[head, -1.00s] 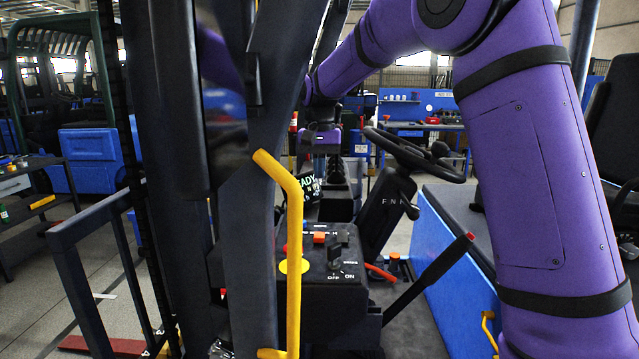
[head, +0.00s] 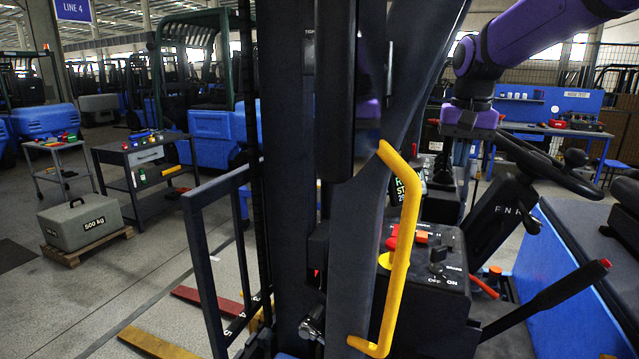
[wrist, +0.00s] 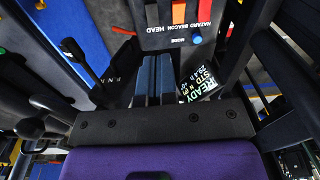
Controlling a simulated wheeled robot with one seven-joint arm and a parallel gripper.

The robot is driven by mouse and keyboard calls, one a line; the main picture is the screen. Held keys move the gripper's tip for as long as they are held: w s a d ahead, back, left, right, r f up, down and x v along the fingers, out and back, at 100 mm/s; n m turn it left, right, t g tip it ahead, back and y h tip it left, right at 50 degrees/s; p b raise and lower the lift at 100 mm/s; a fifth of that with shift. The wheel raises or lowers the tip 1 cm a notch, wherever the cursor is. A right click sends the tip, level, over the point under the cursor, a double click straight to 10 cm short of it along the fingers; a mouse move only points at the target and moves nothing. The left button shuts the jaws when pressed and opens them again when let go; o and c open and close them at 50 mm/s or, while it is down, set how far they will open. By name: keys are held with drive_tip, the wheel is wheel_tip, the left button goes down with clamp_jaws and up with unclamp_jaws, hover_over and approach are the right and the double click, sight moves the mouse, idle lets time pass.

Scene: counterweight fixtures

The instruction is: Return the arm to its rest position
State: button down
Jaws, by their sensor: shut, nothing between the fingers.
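My purple arm (head: 540,35) reaches in from the upper right of the head view and bends down to its wrist behind the steering wheel (head: 545,165). My gripper hangs below that wrist, and its fingers are hard to make out there. In the wrist view my gripper (wrist: 154,80) is shut, its two dark fingers side by side with nothing between them. They point toward a dark panel (wrist: 172,40) with switches, and I cannot tell the gap. The lit READY screen (wrist: 200,84) is just right of the fingers.
A yellow grab handle (head: 405,240) and the dark mast (head: 290,180) stand close in front. Near them are a control box (head: 430,300) and a red-tipped lever (head: 550,298). A grey 500 kg weight (head: 82,225) sits on a pallet at left, with open floor around it.

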drive_tip(key=s+d+f+n+t, duration=0.1)
drive_tip(key=s+f+n+t, duration=0.1)
drive_tip(key=s, duration=1.3)
drive_tip(key=s+d+f+n+t, duration=0.1)
drive_tip(key=s+d+n+t, duration=0.15)
drive_tip(key=s, duration=1.25)
drive_tip(key=w+a+r+m+g, duration=0.1)
drive_tip(key=w+r+m+g, duration=0.15)
drive_tip(key=w, duration=0.65)
drive_tip(key=w+a+r+m+g, duration=0.1)
drive_tip(key=w+r, duration=0.2)
drive_tip(key=w, duration=0.6)
drive_tip(key=m+g, duration=0.2)
drive_tip(key=g, duration=0.2)
hover_over(422, 236)
drive_tip(key=w+d, duration=0.1)
drive_tip(key=w, duration=0.2)
drive_tip(key=w+x, duration=0.1)
drive_tip(key=x, duration=2)
drive_tip(key=shift+w+a+f, duration=0.15)
drive_tip(key=shift+w, duration=0.15)
